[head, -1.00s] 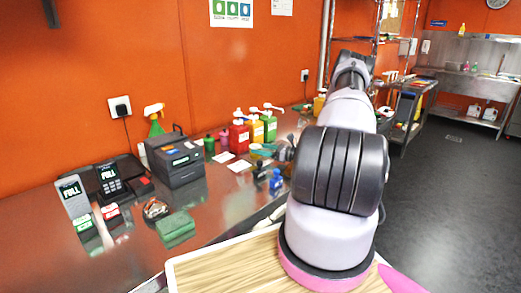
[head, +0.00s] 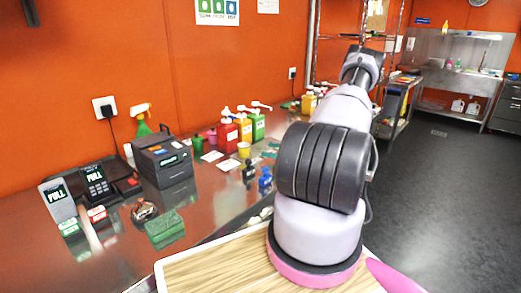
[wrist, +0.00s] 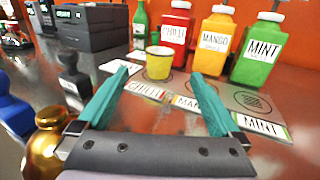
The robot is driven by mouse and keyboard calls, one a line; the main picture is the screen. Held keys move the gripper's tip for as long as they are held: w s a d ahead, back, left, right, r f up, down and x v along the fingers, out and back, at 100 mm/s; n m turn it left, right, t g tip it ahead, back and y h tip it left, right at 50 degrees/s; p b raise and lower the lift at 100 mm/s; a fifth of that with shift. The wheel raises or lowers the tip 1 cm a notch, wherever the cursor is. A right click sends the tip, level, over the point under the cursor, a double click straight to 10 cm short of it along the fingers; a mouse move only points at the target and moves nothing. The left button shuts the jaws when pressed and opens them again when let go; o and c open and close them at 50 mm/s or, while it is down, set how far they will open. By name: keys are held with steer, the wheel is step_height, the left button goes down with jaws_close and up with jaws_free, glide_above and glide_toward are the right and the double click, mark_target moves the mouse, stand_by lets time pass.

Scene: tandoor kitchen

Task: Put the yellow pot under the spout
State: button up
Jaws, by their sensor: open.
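The small yellow pot (wrist: 159,63) stands upright on the counter in the wrist view, behind the CHILLI label and in front of the red chilli bottle (wrist: 176,27). The yellow mango bottle (wrist: 212,42) and green mint bottle (wrist: 257,50) stand to its right. The bottle tops are cut off there. The head view shows the pot (head: 243,150) near the pump bottles with their white spouts (head: 261,105). My gripper (wrist: 163,90) is open and empty, its teal fingers spread, with the pot ahead between them in the picture. Whether the pot is directly below a spout cannot be told.
Labelled pads (wrist: 252,103) lie before the bottles. A dark bottle (wrist: 72,75), a blue item (wrist: 14,115) and a brass item (wrist: 45,145) stand close on the left. A green bottle (wrist: 140,25) stands behind.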

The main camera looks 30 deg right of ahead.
steer(key=shift+v, duration=0.8)
steer(key=s+a+r+n+g+h, duration=0.1)
steer(key=s+a+r+n+g, duration=0.1)
steer(key=a+r+n+g, duration=0.4)
steer(key=s+a+r+n+g+h, duration=0.1)
steer(key=s+a+r+n, duration=0.15)
steer(key=a+r, duration=0.65)
steer(key=s+a+r+n+g+h, duration=0.15)
steer(key=a+r+n+g, duration=0.35)
steer(key=r, duration=0.5)
steer(key=s+a+r+n+t+h, duration=0.3)
steer(key=s+r+n, duration=0.2)
steer(key=s, duration=0.5)
steer(key=s+a+r+n+t+h, duration=0.2)
steer(key=s+a+r+n+h, duration=0.1)
steer(key=s+r, duration=0.7)
steer(key=shift+s+a+n+t, duration=0.4)
steer(key=shift+s+a+n, duration=0.05)
steer(key=shift+n, duration=0.5)
